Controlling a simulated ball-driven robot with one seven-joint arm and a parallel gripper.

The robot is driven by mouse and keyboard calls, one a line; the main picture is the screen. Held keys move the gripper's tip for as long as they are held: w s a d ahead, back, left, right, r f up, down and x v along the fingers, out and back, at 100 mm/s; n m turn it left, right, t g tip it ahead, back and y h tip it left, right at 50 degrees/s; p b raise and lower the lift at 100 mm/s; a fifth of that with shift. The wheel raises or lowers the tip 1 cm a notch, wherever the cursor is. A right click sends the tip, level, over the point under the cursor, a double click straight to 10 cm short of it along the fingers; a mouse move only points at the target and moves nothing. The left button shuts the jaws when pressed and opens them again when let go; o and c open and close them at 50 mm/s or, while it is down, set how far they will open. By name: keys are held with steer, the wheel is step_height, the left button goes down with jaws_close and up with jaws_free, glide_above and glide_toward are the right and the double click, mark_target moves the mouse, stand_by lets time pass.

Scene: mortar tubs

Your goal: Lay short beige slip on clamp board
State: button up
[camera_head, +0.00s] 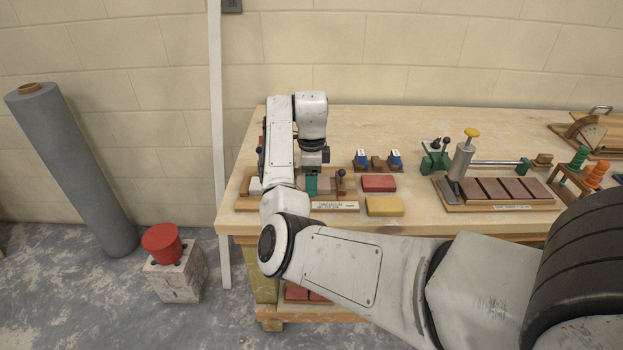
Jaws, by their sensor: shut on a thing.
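My gripper (312,184) points down over a wooden board (357,209) with a white label on its front edge, at the left end of the bench. This board seems to be the clamp board; a dark upright lever (341,180) stands at its right. A teal part shows at the gripper's fingertips. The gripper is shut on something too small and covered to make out. I cannot pick out the short beige slip for certain. A pale grey block (256,186) lies at the board's left end. My forearm hides part of the board.
A red block (378,183) and a yellow block (385,206) lie right of the board. Behind them is a small stand with blue pieces (395,158). Further right, a tray (493,208) holds several brown tiles beside a grey cylinder (461,162). The bench's back strip is clear.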

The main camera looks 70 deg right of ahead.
steer(key=shift+f, duration=0.15)
steer(key=o, duration=0.9)
step_height(320, 180, up, 12)
steer(key=p, duration=0.1)
steer(key=shift+r+p, duration=0.2)
steer(key=shift+p, duration=0.15)
